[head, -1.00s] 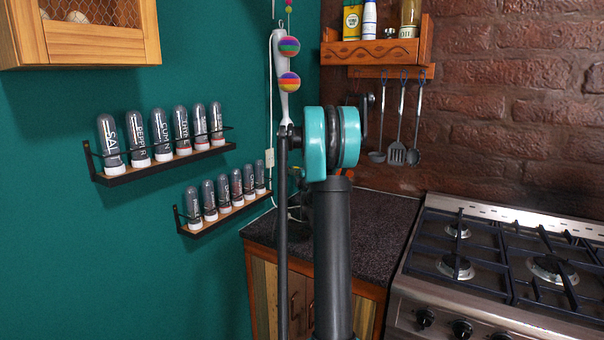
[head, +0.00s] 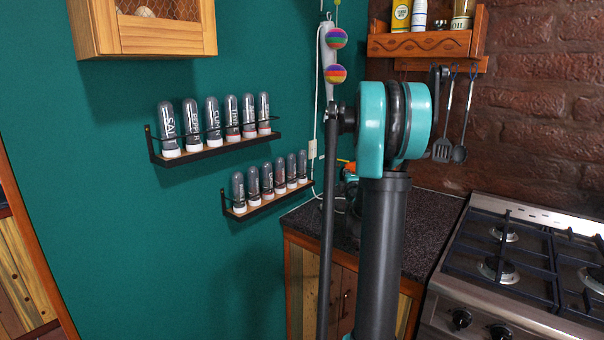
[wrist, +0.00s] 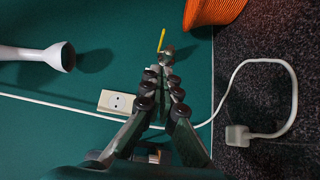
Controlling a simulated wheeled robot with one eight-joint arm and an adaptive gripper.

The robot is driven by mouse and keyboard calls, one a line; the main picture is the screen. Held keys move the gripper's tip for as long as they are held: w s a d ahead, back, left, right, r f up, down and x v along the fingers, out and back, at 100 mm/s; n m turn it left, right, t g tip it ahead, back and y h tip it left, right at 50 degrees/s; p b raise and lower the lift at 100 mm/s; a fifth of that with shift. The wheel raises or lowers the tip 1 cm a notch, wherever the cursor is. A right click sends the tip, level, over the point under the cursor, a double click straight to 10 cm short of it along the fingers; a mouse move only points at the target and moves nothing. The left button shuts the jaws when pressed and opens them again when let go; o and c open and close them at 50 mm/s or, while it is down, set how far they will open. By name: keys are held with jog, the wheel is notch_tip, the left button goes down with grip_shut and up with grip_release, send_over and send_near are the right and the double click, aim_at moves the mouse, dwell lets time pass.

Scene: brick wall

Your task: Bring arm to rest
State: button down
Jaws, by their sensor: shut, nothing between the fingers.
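My arm stands upright in the right half of the head view, with a teal and black joint at its top in front of the counter corner. My gripper (wrist: 167,58) shows in the wrist view with its two fingers brought together at the tips and nothing held. It points along the teal wall (wrist: 60,120), near a white wall socket (wrist: 116,102) and a white cable (wrist: 285,66). In the head view the gripper is hidden or too small to make out behind the arm.
A dark counter (head: 436,225) and gas stove (head: 525,265) stand at right. Two spice racks (head: 218,148) (head: 270,195) and a wooden cabinet (head: 150,38) hang on the teal wall. A utensil shelf (head: 425,45) is on the brick wall. A wooden piece (head: 25,270) stands at far left.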

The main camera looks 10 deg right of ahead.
jog(key=s+a+f+m+g+y, duration=0.2)
jog(key=s+a+f+m+g, duration=0.45)
jog(key=s+a, duration=0.65)
jog(key=s+a+f+m+g+y, duration=0.2)
jog(key=s+a+f+m+g, duration=0.2)
jog(key=s+a+f+m, duration=0.85)
jog(key=s+d+f+n+g, duration=0.1)
jog(key=s+f, duration=0.1)
jog(key=s, duration=0.5)
jog(key=s+d+f+n+g, duration=0.1)
jog(key=s+f+n+g, duration=0.1)
jog(key=s, duration=0.6)
jog(key=shift+d+n, duration=0.3)
jog(key=shift+d, duration=0.1)
jog(key=shift+d, duration=0.1)
